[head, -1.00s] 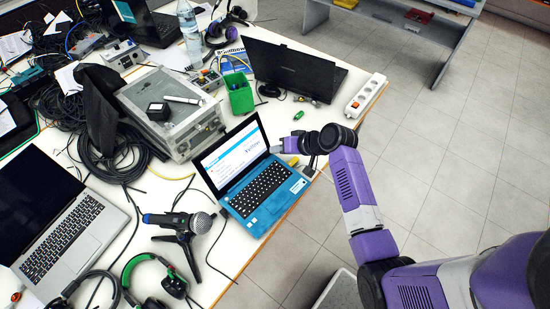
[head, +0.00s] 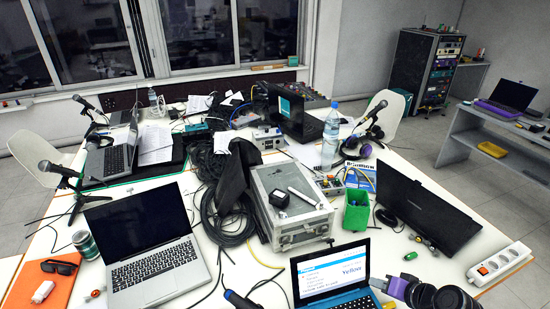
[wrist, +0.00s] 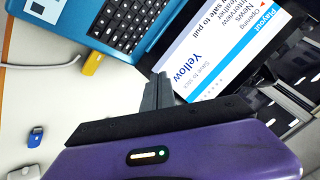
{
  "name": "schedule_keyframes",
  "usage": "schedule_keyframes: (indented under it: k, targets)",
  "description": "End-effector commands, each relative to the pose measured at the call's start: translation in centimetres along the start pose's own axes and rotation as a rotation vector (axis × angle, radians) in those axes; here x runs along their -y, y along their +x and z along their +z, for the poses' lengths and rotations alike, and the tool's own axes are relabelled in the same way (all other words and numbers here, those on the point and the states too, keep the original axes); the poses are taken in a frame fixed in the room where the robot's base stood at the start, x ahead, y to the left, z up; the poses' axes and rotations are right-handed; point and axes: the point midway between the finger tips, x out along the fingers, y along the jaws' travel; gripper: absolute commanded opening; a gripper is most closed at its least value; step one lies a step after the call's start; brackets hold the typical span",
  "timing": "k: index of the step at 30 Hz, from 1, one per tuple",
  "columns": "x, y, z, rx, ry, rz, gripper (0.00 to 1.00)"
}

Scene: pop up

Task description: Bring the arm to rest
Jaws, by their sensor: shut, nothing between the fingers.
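My gripper (head: 380,284) is at the right side of the blue laptop (head: 332,272), low in the head view. The arm behind it runs out of the picture at the bottom. In the wrist view the grey fingers (wrist: 158,92) are together and empty, in front of the laptop's screen edge. I cannot tell whether they touch the laptop. The blue laptop (wrist: 118,30) is open, and its screen (wrist: 210,58) reads "Yellow". A yellow USB stick (wrist: 93,63) sits at the laptop's side edge, apart from the fingers.
A blue stick (wrist: 36,137) lies on the white table. A metal case (head: 290,204) and cables crowd the middle. Floor is free at right.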

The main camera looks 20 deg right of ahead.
Motion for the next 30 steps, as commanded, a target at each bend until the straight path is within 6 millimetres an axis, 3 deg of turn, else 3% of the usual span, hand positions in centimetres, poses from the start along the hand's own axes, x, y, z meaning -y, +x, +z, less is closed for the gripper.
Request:
schedule_keyframes:
  k: [4, 7, 10, 14, 20, 30]
  targets:
    - [-0.1, 0.0, -0.7, -0.027, 0.006, 0.006, 0.0]
    - [-0.6, -0.4, -2.8, -0.105, 0.001, 0.033, 0.0]
    - [-0.6, -1.7, -5.8, -0.224, -0.026, 0.071, 0.0]
    - [-1.0, -3.8, -6.7, -0.363, -0.085, 0.132, 0.0]
    - [0.2, -7.3, -4.4, -0.521, -0.203, 0.185, 0.0]
    - [6.1, -15.3, 4.5, -0.703, -0.446, 0.148, 0.0]
